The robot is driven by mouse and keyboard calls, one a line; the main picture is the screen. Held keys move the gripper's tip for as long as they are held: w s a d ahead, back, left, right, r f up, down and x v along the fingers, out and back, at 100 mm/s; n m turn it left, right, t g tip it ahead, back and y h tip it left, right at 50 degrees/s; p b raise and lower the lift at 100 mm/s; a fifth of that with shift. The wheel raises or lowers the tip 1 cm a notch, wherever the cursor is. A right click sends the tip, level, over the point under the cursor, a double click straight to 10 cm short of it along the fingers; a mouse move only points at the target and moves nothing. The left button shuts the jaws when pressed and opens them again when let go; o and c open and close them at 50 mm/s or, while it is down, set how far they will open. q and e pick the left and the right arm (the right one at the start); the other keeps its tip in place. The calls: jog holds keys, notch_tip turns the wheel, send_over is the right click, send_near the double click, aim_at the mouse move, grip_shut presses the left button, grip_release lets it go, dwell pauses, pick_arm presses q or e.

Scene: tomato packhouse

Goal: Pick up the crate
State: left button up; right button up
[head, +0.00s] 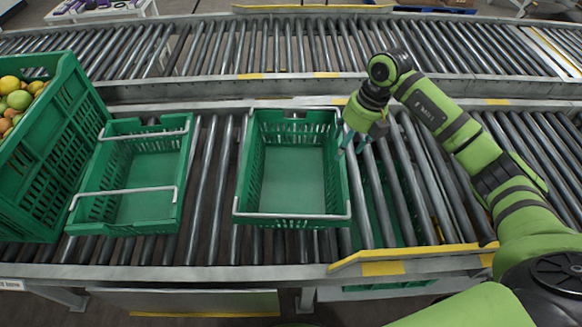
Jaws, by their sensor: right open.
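An empty green crate (292,185) with slotted walls and a pale metal handle bar along its near rim sits on the near roller conveyor. My right gripper (350,148) is at the crate's right wall, close to its upper right part. It points downward and is open, with nothing seen between its fingers. Whether a finger touches the wall I cannot tell. A second empty, shallow green crate (138,208), with two metal bars, sits to the left on the same rollers. My left gripper is not in view.
A tall green crate (55,150) holding tomatoes (15,98) stands at the far left. Another green crate (375,205) shows between the rollers on the right, apparently below them. A second roller conveyor (260,45) runs behind. A yellow-edged rail (410,255) borders the near right.

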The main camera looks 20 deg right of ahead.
jog(key=x, duration=0.7)
jog(key=shift+w+d, duration=0.1)
jog(key=shift+d, duration=0.2)
grip_shut()
